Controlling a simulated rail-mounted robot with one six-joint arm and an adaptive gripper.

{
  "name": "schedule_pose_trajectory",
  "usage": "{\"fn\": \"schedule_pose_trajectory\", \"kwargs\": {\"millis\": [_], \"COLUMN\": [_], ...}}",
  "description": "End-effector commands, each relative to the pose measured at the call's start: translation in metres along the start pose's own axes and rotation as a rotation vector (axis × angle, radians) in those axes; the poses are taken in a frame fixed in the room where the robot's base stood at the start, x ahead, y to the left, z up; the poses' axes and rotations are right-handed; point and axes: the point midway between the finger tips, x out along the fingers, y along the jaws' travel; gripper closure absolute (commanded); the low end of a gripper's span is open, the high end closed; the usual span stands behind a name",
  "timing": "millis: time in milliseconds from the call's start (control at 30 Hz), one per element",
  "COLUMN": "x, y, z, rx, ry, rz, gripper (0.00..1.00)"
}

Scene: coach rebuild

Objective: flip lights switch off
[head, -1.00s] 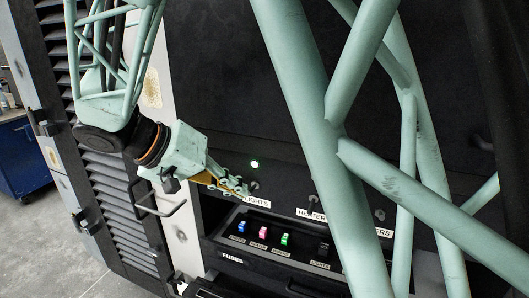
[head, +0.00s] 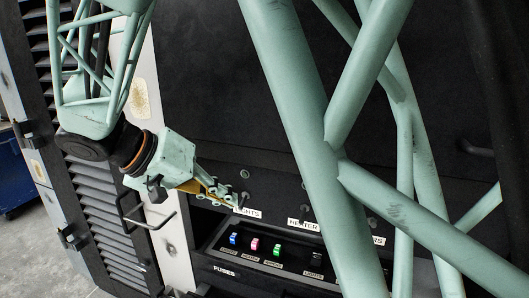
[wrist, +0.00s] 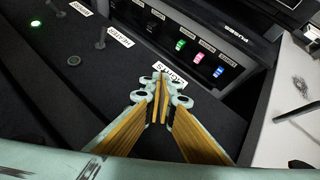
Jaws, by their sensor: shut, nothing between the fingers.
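The lights switch, a small metal toggle (head: 245,197), stands on the black panel in the head view, just above the white LIGHTS label (head: 248,212). The label also shows in the wrist view (wrist: 171,74). My gripper (head: 236,203) is shut and empty, its fingertips right beside the toggle. I cannot tell whether they touch it. In the wrist view, my gripper (wrist: 161,85) covers the toggle. The round lamp (head: 245,174) above the lights switch looks dark.
Below is a fuse tray (head: 224,271) with blue, pink and green fuses. A door handle (head: 148,214) stands left of the panel.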

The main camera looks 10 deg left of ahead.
Motion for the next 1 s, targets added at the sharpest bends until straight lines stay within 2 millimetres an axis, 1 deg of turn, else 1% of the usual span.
{"fn": "schedule_pose_trajectory", "kwargs": {"millis": [33, 100, 567, 767, 967, 1000], "x": [-0.005, -0.006, -0.007, -0.003, 0.006, 0.004], "y": [0.002, 0.003, 0.004, 0.001, -0.006, -0.004], "z": [-0.002, -0.002, -0.003, 0.0, 0.006, 0.003], "rx": [0.003, 0.003, 0.003, 0.003, 0.003, 0.004], "ry": [0.004, 0.004, 0.004, 0.003, 0.002, 0.002], "rz": [-0.005, -0.006, -0.005, -0.004, -0.003, -0.004], "gripper": [1.0, 1.0, 1.0, 1.0, 1.0, 1.0]}}
